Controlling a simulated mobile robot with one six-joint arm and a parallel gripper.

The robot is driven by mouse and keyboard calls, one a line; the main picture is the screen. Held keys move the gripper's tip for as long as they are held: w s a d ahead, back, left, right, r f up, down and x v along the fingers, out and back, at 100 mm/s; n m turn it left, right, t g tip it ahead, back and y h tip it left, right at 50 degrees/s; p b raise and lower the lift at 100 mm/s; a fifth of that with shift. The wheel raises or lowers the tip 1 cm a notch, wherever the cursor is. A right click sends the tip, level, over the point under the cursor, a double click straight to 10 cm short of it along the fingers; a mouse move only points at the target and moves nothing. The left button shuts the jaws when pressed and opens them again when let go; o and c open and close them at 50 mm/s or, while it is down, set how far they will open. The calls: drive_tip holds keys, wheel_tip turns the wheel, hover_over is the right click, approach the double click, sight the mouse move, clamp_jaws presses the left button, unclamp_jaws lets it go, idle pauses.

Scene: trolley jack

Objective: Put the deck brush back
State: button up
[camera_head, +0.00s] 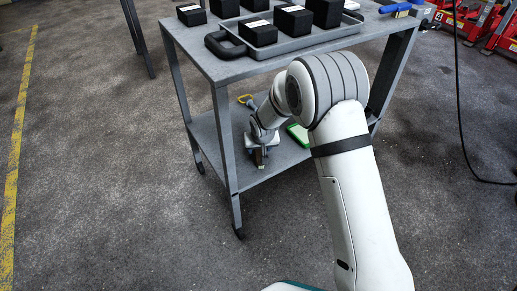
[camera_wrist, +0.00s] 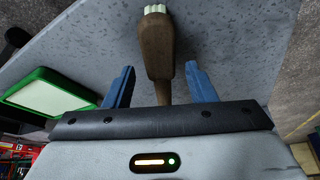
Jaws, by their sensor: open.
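In the wrist view a brown, wood-like piece with pale, bristle-like tufts at its far end, which looks like the deck brush (camera_wrist: 157,45), lies over the grey lower shelf. My gripper (camera_wrist: 160,86) is open, with one blue fingertip on each side of the brown piece and a visible gap at both sides. The near end of the piece is hidden behind the gripper body. In the head view my gripper (camera_head: 262,136) is low at the trolley's lower shelf (camera_head: 212,150), and a small brown end (camera_head: 258,158) shows just below it.
A green-rimmed pale tray (camera_wrist: 45,92) lies left of my gripper. The trolley's top (camera_head: 215,65) overhangs the shelf and carries black boxes, a grey tray (camera_head: 300,43) and a blue-handled item (camera_head: 395,7). Trolley legs stand close by.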

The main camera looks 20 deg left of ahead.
drive_tip(key=p+v, duration=0.2)
drive_tip(key=v, duration=0.6)
drive_tip(key=s+d+r+m+g+h, duration=0.15)
drive_tip(key=s+d+r, duration=0.25)
drive_tip(key=d+r, duration=0.5)
drive_tip(key=s+d+r+m+t, duration=0.1)
drive_tip(key=s+d+r+m, duration=0.2)
drive_tip(key=d, duration=1)
drive_tip(key=s+d+r+g, duration=0.1)
drive_tip(key=s+d+r, duration=0.1)
drive_tip(key=s+d, duration=0.4)
drive_tip(key=s+d+r+g, duration=0.1)
drive_tip(key=s+d+r, duration=0.2)
drive_tip(key=s, duration=0.9)
drive_tip(key=d+m, duration=0.1)
drive_tip(key=d, duration=0.2)
drive_tip(key=shift+s+r, duration=0.25)
drive_tip(key=shift+d+h, duration=0.1)
drive_tip(key=shift+h, duration=0.15)
